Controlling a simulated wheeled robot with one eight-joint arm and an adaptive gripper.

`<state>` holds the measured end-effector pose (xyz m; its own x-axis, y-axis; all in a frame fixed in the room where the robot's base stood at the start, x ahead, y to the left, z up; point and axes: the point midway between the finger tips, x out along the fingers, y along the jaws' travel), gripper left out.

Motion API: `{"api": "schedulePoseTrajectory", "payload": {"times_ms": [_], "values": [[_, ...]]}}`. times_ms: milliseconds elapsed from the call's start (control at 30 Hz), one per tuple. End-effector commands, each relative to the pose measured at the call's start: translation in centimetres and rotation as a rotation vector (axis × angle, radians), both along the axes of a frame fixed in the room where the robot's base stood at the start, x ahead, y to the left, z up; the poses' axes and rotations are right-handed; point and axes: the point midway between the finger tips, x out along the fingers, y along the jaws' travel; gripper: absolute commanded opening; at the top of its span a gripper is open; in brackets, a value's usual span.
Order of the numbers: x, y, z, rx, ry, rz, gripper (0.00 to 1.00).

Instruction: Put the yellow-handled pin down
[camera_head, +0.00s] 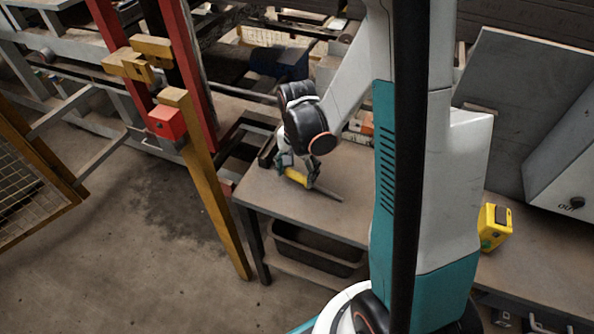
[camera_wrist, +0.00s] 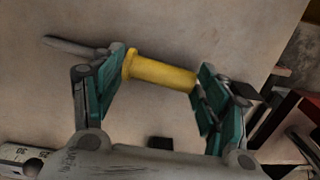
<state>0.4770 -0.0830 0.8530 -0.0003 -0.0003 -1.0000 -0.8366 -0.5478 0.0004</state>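The pin has a yellow handle (camera_head: 295,177) and a grey shaft (camera_head: 327,192). It appears to lie on the left part of the worktable (camera_head: 262,193). My gripper (camera_head: 299,170) is low over the handle, pointing down. In the wrist view my gripper (camera_wrist: 158,84) has its fingers wide apart, one near each end of the yellow handle (camera_wrist: 162,73). The shaft (camera_wrist: 75,46) runs left past the left finger. I cannot tell whether a finger touches the handle.
A yellow device (camera_head: 495,227) stands on the table's right part, beside a grey metal box (camera_head: 560,170). A black bin (camera_head: 315,250) sits below the tabletop. Red and yellow posts (camera_head: 205,175) rise left of the table. The tabletop in front of the pin is clear.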

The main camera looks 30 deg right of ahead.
Motion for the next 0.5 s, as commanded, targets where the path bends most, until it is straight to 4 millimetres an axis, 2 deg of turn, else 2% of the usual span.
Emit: {"api": "schedulePoseTrajectory", "payload": {"times_ms": [500], "values": [[0.0, 0.0, 0.41, 0.0, 0.0, 0.0, 0.86]]}}
